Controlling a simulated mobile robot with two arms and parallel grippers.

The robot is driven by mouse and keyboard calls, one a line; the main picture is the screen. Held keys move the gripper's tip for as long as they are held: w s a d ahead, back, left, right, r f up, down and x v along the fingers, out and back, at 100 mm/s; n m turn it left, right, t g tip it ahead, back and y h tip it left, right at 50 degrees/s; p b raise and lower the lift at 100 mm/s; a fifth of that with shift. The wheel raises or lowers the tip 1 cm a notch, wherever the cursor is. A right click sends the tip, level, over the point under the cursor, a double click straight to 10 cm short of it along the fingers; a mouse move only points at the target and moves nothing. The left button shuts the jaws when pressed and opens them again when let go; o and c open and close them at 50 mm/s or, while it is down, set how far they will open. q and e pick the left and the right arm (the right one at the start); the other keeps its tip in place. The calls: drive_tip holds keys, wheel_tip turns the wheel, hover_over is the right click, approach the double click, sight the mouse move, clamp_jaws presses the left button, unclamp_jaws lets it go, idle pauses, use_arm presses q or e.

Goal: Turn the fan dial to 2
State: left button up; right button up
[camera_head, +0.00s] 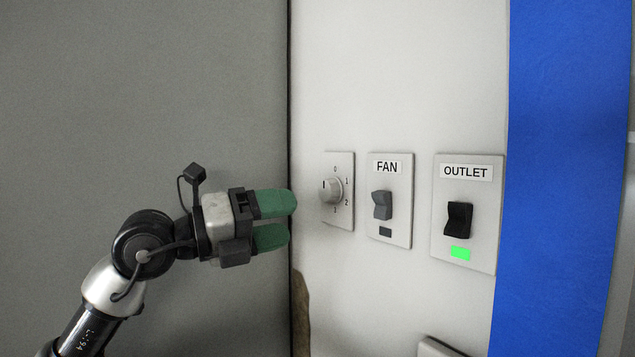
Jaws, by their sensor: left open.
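The fan dial (330,190) is a round grey knob on a light plate on the white wall, marked 0, 1, 2 and another figure below. A short dark line on the knob's face points roughly up. My left gripper (283,219) comes in from the left, with two green fingertips one above the other and a narrow gap between them. It is open and empty, a little left of the dial and apart from it in the picture. The right gripper is not in view.
Right of the dial are a FAN switch (382,205) with an unlit window and an OUTLET switch (458,219) with a lit green indicator. A blue panel (560,150) stands at the right. A grey panel (150,80) fills the left. Another plate (437,348) shows at the bottom edge.

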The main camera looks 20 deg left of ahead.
sight(323, 191)
use_arm(q)
drive_tip(key=a+r+n+t+y, duration=0.1)
drive_tip(key=a+r+t+y, duration=0.1)
drive_tip(key=a+r+y, duration=0.15)
drive_tip(key=p+x, duration=0.2)
drive_tip(key=x, duration=0.1)
drive_tip(key=p+x, duration=0.1)
drive_tip(key=x, duration=0.2)
drive_tip(key=p+x, duration=0.2)
drive_tip(key=x, duration=0.1)
drive_tip(key=shift+s+d+p, duration=0.15)
drive_tip(key=shift+d+p, duration=0.2)
drive_tip(key=shift+d, duration=0.15)
drive_tip(key=shift+w+d+f, duration=0.15)
drive_tip(key=shift+w+d, duration=0.1)
drive_tip(key=shift+w, duration=0.2)
drive_tip(key=c, duration=0.9)
